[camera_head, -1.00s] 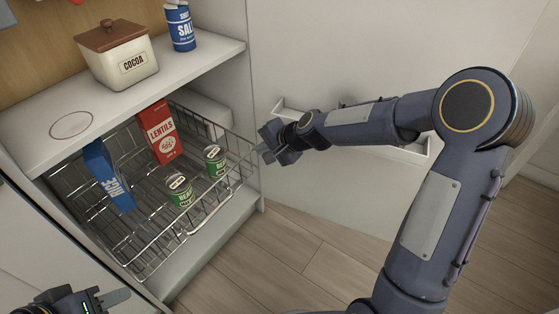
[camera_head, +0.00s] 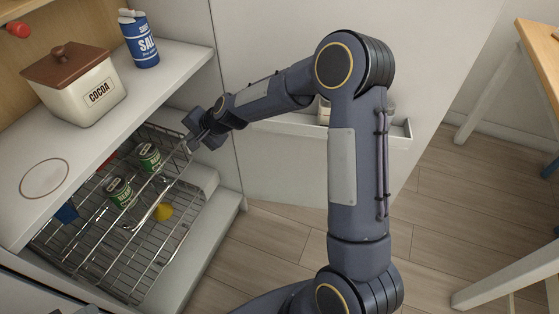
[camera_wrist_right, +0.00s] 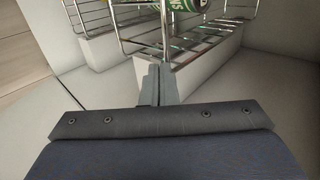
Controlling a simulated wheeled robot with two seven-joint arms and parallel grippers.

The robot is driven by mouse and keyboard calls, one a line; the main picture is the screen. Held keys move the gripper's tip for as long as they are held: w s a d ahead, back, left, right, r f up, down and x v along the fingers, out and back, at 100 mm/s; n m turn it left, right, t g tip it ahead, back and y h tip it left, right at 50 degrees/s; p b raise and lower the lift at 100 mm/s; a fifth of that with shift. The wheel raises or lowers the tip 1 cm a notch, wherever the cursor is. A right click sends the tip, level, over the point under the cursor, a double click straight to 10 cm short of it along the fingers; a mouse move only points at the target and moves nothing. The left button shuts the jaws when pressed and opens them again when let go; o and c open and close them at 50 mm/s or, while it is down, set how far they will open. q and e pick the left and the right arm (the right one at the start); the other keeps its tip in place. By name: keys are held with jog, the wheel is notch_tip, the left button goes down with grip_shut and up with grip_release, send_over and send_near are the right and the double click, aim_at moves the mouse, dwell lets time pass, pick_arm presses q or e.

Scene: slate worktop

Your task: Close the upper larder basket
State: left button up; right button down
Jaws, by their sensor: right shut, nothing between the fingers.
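The upper larder basket (camera_head: 172,178) is a wire basket under the white shelf, partly pushed in, its front still showing beyond the shelf edge. Two green cans (camera_head: 118,191) (camera_head: 149,157) stand in it. The blue rice box (camera_head: 67,213) and the red lentils box (camera_head: 108,159) are mostly hidden under the shelf. My right gripper (camera_head: 191,145) is shut and empty at the basket's far front corner. In the right wrist view the closed fingers (camera_wrist_right: 163,70) point at the front wires (camera_wrist_right: 165,30), apparently touching them. My left gripper is not clearly in view.
A lower wire basket (camera_head: 150,262) shows below, with a yellow item (camera_head: 163,212). A cocoa jar (camera_head: 75,85) and a salt tin (camera_head: 139,40) stand on the shelf (camera_head: 185,62). The open door (camera_head: 290,165) with its rack (camera_head: 400,130) is behind my right arm.

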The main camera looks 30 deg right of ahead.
jog(key=shift+w+a+p, duration=0.4)
jog(key=shift+w+a, duration=0.4)
jog(key=shift+w, duration=0.25)
jog(key=shift+w+r, duration=0.1)
jog(key=shift+w+r, duration=0.1)
